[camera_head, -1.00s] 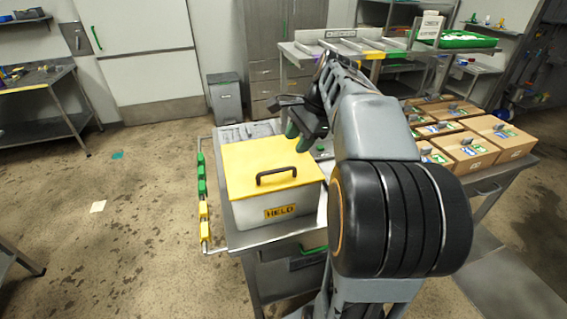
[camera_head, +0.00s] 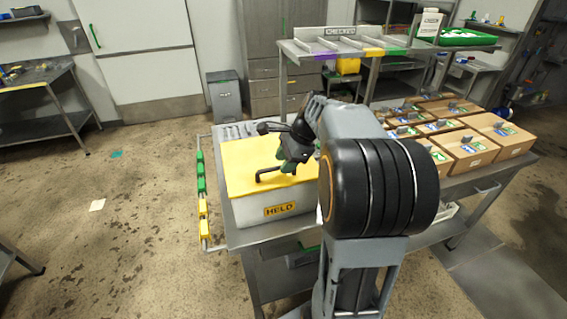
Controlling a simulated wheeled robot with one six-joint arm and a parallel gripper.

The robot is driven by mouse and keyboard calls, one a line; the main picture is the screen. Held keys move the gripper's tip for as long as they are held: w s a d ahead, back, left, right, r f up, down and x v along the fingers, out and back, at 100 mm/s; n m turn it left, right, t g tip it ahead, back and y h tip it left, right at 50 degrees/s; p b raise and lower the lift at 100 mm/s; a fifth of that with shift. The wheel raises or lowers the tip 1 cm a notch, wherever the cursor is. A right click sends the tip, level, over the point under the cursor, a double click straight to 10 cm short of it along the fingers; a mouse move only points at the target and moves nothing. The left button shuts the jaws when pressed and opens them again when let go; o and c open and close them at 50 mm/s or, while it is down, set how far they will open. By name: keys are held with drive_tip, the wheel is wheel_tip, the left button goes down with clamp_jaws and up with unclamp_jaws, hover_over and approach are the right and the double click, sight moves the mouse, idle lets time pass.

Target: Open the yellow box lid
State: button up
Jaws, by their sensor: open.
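The yellow lid (camera_head: 245,165) lies shut on a white box (camera_head: 245,210) labelled HELD, which stands on a metal cart. A dark bar handle (camera_head: 265,178) is on top of the lid, its right end hidden by my gripper. My gripper (camera_head: 285,164), with green fingertips, is open at the right part of the handle, over the lid. I cannot tell whether the fingers touch the handle or straddle it.
Several cardboard boxes (camera_head: 465,150) stand on the table to the right. A raised rack (camera_head: 390,50) is behind. Green and yellow blocks (camera_head: 202,185) line a rail at the cart's left. The floor at left is mostly clear.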

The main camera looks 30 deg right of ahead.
drive_tip(key=shift+w+a+f, duration=0.1)
drive_tip(key=shift+a+f, duration=0.05)
drive_tip(key=shift+f, duration=0.3)
drive_tip(key=shift+c, duration=0.3)
clamp_jaws()
